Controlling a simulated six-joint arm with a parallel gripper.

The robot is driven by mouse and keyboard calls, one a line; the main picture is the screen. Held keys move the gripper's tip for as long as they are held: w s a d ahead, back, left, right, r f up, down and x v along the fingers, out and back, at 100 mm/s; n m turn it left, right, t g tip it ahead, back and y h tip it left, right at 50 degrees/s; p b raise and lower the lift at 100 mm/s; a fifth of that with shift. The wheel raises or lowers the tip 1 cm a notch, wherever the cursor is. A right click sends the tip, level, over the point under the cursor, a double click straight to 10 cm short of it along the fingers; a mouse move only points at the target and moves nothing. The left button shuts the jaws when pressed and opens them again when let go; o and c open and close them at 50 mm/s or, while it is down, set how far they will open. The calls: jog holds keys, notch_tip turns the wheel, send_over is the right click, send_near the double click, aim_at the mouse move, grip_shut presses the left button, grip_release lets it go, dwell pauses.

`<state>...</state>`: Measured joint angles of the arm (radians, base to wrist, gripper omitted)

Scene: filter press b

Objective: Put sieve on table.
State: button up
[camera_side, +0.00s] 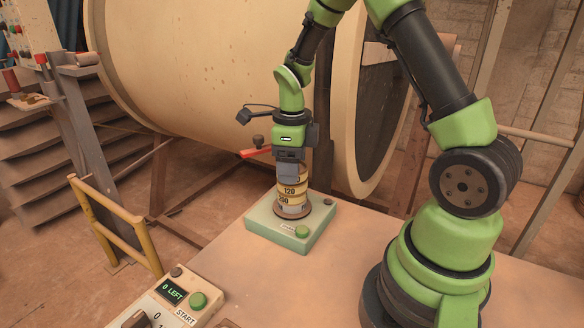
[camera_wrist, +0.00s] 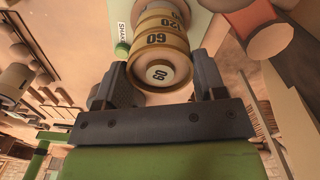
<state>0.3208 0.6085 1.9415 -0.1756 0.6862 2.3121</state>
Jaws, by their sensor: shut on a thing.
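A stack of tan, ring-shaped sieves (camera_side: 292,193) stands upright on a pale green shaker base (camera_side: 318,240). In the side view, the lower bands read 120 and 250. My gripper (camera_side: 290,168) points down over the stack and is shut on its top sieve, hiding part of it. In the wrist view, the top sieve (camera_wrist: 160,42) carries 60 on its band and on its round end, between the two dark fingers of my gripper (camera_wrist: 163,72). The top sieve looks in line with the stack; I cannot tell whether it is lifted.
The tan table (camera_side: 340,275) is clear in front of and right of the shaker base. A control box (camera_side: 170,302) with a display reading 0 LEFT and a green START button stands at the front left. A red-orange lever (camera_side: 254,153) and a large drum (camera_side: 190,70) lie behind.

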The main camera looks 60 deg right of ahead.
jog(key=r, duration=0.9)
jog(key=shift+w+a+r, duration=0.15)
jog(key=shift+a+r, duration=0.05)
jog(key=w+a+f+n, duration=0.3)
jog(key=a+f+n, duration=0.1)
jog(key=a+f, duration=0.15)
jog(key=n, duration=0.3)
send_over(236, 256)
notch_tip(236, 256, down, 11)
jog(key=shift+r, duration=0.1)
jog(key=shift+f, duration=2.55)
jog(key=o, duration=1)
jog(key=shift+f, duration=0.15)
